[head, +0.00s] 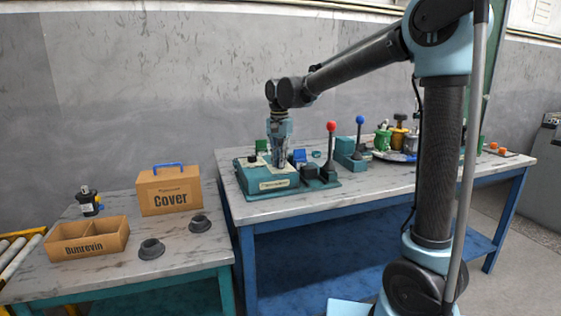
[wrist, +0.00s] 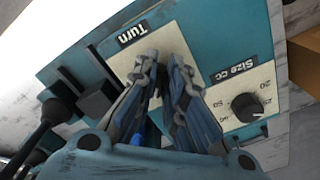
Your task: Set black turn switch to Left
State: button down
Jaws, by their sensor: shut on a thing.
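My gripper (head: 280,163) points down onto the top of the teal control box (head: 250,190) on the right table. In the wrist view its two fingers (wrist: 166,65) are closed in over the cream plate labelled "Turn" (wrist: 133,32). The fingers are shut on the black turn switch, which they hide, so its setting cannot be read. A second black knob (wrist: 247,107), on the "Size cc" dial (wrist: 237,86), sits to the right of the fingers, apart from them.
Dark lever parts (wrist: 95,98) stand left of the fingers. Red-topped (head: 331,127) and blue-topped (head: 360,120) levers rise to the right of the box. The left table holds a "Cover" box (head: 169,199), an open "Dunrevin" box (head: 88,254) and black round parts (head: 151,248).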

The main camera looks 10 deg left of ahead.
jog(key=n, duration=0.4)
jog(key=shift+d+n, duration=0.2)
jog(key=shift+n, duration=0.1)
jog(key=n, duration=0.4)
jog(key=shift+w+d, duration=0.15)
jog(key=shift+d, duration=0.1)
jog(key=n, duration=0.4)
jog(key=shift+w+d+n, duration=0.15)
jog(key=shift+d+n, duration=0.1)
jog(key=shift+n, duration=0.15)
jog(key=shift+w+d+n, duration=0.1)
jog(key=shift+w+n, duration=0.05)
jog(key=shift+n, duration=0.8)
jog(key=shift+w+n, duration=0.1)
jog(key=shift+n, duration=0.85)
jog(key=c, duration=1.7)
grip_release()
jog(key=shift+o, duration=0.2)
